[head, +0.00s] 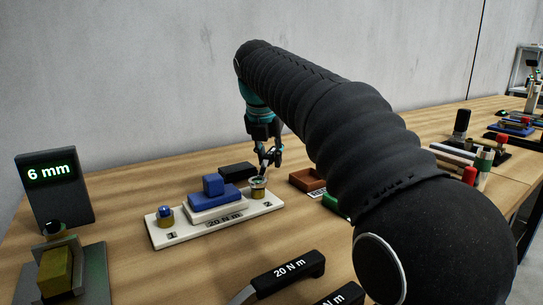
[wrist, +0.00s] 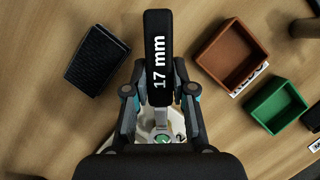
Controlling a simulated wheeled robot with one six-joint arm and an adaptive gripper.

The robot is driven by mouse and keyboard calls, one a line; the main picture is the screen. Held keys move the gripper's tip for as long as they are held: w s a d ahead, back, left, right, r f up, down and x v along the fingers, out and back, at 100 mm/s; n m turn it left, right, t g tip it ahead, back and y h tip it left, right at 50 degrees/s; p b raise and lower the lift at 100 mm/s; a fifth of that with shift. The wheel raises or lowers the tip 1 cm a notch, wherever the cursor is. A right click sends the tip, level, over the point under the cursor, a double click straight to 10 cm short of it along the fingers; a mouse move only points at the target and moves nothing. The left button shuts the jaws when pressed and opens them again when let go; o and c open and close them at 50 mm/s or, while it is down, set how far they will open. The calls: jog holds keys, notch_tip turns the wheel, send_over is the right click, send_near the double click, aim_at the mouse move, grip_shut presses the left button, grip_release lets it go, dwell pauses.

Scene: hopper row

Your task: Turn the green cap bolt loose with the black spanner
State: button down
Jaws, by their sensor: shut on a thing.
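My gripper (head: 270,157) is over the right end of a white plate (head: 195,232). It is shut on the black spanner (wrist: 158,50), whose handle reads "17 mm" in the wrist view. The spanner's metal shank runs from the handle down toward the green cap bolt (wrist: 163,139). In the head view the bolt (head: 258,181) sits in a brass-coloured boss near the mark 2. The spanner's head appears close to the bolt, but I cannot tell whether it is seated around it. My fingers hide part of the spanner.
The plate also carries a blue block (head: 213,187) and a blue-capped bolt (head: 165,212) at mark 1. A black box (wrist: 97,60), a brown bin (wrist: 232,58) and a green bin (wrist: 276,104) stand nearby.

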jog(key=shift+a+f, duration=0.1)
jog(key=shift+f, duration=0.2)
jog(key=shift+a+n, duration=0.4)
jog(key=shift+n, duration=0.2)
jog(key=shift+r, duration=0.15)
jog(key=shift+w+r, duration=0.1)
jog(key=shift+r, duration=3)
